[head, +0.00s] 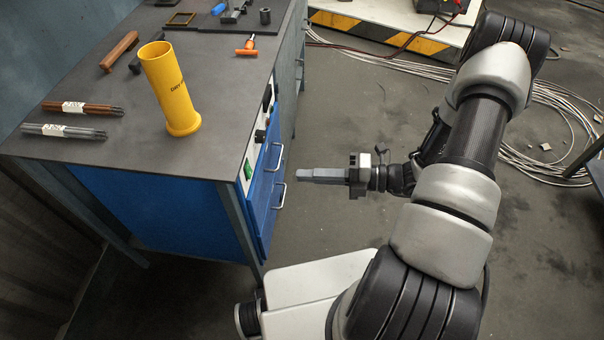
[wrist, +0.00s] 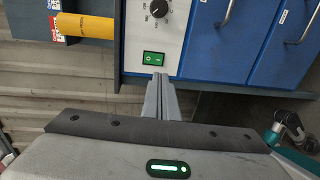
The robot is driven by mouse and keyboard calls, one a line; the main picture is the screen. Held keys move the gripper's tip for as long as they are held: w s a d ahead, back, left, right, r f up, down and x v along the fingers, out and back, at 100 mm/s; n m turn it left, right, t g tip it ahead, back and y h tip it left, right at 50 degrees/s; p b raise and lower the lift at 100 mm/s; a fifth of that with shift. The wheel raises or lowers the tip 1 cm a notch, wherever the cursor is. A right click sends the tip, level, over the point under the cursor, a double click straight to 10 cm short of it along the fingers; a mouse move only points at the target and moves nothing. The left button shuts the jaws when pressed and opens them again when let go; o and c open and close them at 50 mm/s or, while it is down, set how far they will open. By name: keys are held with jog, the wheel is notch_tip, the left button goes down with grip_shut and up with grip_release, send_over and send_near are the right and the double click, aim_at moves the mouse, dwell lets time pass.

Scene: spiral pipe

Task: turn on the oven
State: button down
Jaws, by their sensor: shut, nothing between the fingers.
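The oven is built into a blue workbench unit, with a white control panel (wrist: 174,20) on its side face. A green rocker switch (wrist: 153,58) sits on the panel in the wrist view; it also shows small in the head view (head: 248,169). A black round knob (wrist: 158,9) with a dial is above it. My gripper (head: 299,174) is shut and empty, pointing left toward the panel, with a gap to the bench face in the head view. In the wrist view the closed fingertips (wrist: 160,77) appear just below the switch; I cannot tell contact there.
Blue drawers with metal handles (head: 280,195) are beside the panel. A yellow tube (head: 170,90), rod bundles (head: 65,131) and tools stand on the dark benchtop (head: 130,150). Coiled cables (head: 540,140) lie behind my arm. The floor between arm and bench is clear.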

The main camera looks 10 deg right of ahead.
jog(key=b+x, duration=0.1)
jog(key=x, duration=1)
jog(key=shift+w+a+b, duration=0.1)
jog(key=shift+a+b, duration=0.15)
jog(key=shift+b, duration=0.15)
jog(key=shift+a, duration=0.2)
jog(key=p, duration=0.1)
send_near(251, 174)
jog(key=s+d+f, duration=0.2)
jog(key=d, duration=0.4)
jog(key=shift+s+d+f, duration=0.2)
jog(key=shift+d+f, duration=0.2)
